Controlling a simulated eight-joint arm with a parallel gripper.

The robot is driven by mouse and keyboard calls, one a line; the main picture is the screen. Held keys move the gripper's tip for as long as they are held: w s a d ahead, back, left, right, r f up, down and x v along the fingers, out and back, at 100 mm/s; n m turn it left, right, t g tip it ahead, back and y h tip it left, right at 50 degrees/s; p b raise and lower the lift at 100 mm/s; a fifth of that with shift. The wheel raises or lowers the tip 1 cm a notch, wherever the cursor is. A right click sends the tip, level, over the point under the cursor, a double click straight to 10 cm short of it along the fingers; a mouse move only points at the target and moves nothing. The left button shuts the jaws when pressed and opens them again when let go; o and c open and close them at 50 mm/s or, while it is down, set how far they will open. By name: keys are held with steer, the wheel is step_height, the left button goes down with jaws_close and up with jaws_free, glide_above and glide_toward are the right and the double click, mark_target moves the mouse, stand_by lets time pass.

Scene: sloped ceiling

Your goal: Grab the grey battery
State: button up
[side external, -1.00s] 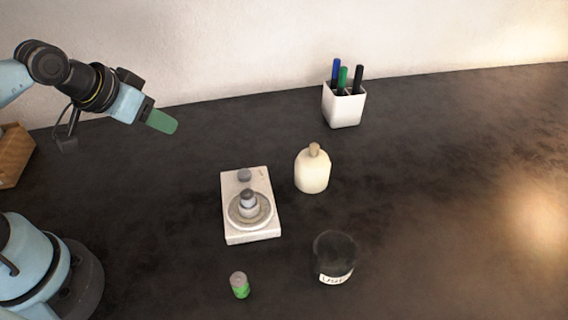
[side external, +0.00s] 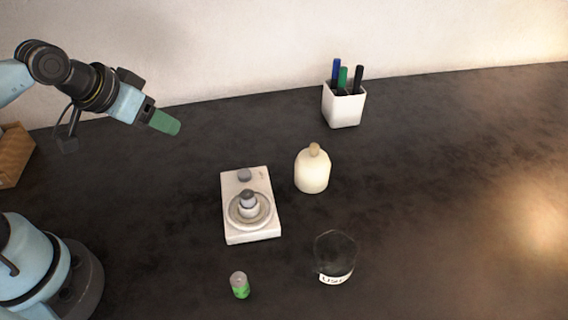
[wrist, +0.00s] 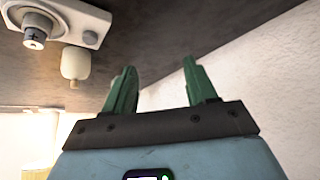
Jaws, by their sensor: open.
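A grey battery (side external: 248,201) with a dark top stands upright on the round plate of a small white device (side external: 232,225). It also shows at the upper left of the wrist view (wrist: 34,38). My gripper (side external: 170,124) with green fingers is high up at the left, behind and left of the device and well apart from the battery. In the wrist view the two fingers (wrist: 160,85) are spread with nothing between them.
A green battery with a grey top (side external: 240,286) stands in front of the device. A glass jar with a label (side external: 335,258) and a cream bottle (side external: 312,172) stand to its right. A white pen cup (side external: 344,106) is at the back. The table's right side is clear.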

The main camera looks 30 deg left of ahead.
steer(key=w+d+f+n+g+h, duration=0.3)
steer(key=d+n+g+h, duration=0.2)
steer(key=d+n, duration=0.25)
steer(key=n+g+h, duration=0.4)
steer(key=h, duration=0.1)
glide_toward(248, 195)
steer(key=shift+w+d+f, duration=0.35)
steer(key=shift+w+f, duration=0.1)
steer(key=shift+f, duration=0.1)
steer(key=shift+w+d+f, duration=0.35)
steer(key=shift+w+f, duration=0.15)
steer(key=shift+f, duration=0.05)
steer(key=shift+s+d+f+n+g+h, duration=0.2)
steer(key=shift+d+f+n+g+h, duration=0.25)
steer(key=shift+n+g+h, duration=0.3)
steer(key=shift+s+f+g+h, duration=0.35)
steer(key=shift+f+g+h, duration=0.15)
steer(key=shift+g, duration=0.25)
steer(key=shift+n, duration=0.3)
steer(key=shift+x, duration=3.9)
steer(key=shift+s, duration=0.1)
steer(key=shift+c, duration=0.2)
steer(key=shift+a, duration=0.1)
jaws_close()
steer(key=shift+r, duration=0.1)
